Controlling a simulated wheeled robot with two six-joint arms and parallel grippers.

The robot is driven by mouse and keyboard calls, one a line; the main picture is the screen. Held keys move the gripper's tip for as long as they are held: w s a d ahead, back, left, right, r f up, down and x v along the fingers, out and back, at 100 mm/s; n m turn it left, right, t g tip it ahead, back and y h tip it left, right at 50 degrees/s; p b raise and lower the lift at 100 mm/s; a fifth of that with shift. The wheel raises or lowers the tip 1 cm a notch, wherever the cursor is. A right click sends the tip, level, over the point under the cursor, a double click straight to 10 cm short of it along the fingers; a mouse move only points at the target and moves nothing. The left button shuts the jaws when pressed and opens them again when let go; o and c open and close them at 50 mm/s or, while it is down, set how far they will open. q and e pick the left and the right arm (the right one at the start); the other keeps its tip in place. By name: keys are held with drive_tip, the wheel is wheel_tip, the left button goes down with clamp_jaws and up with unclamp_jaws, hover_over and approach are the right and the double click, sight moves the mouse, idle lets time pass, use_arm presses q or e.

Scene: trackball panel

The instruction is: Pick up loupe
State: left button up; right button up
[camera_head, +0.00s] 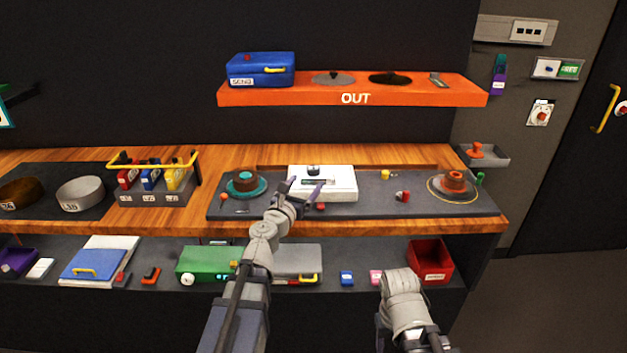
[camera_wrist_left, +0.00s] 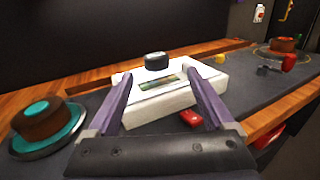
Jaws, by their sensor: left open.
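A small dark round piece, which looks like the loupe (camera_head: 313,170), stands on a white box (camera_head: 340,190) on the dark counter mat. In the left wrist view the loupe (camera_wrist_left: 156,61) sits at the far part of the white box (camera_wrist_left: 165,110), behind a small greenish window or strip. My left gripper (camera_head: 304,187) is open, with purple fingers spread. In the wrist view the fingers (camera_wrist_left: 158,78) reach over the near part of the box, one on each side, with the loupe beyond the tips and apart from them. My right gripper cannot be made out.
A teal-and-brown round piece (camera_head: 246,184) is left of the box, and an orange one (camera_head: 454,182) is far right. A small red piece (camera_wrist_left: 191,118) lies before the box. An orange shelf (camera_head: 350,98) hangs above.

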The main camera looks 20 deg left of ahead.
sight(311, 172)
use_arm(q)
drive_tip(key=shift+a, duration=0.25)
drive_tip(key=shift+w+d, duration=0.15)
drive_tip(key=shift+w, duration=0.55)
drive_tip(key=shift+w+d, duration=0.1)
drive_tip(key=shift+w, duration=0.6)
drive_tip(key=shift+w+d+r+p, duration=0.15)
drive_tip(key=shift+w+r+p, duration=0.05)
drive_tip(key=shift+w, duration=1.1)
drive_tip(key=shift+w+d+r+p, duration=0.1)
drive_tip(key=shift+w+r+p, duration=0.05)
drive_tip(key=shift+w, duration=1.15)
drive_tip(key=shift+s, duration=0.1)
clamp_jaws()
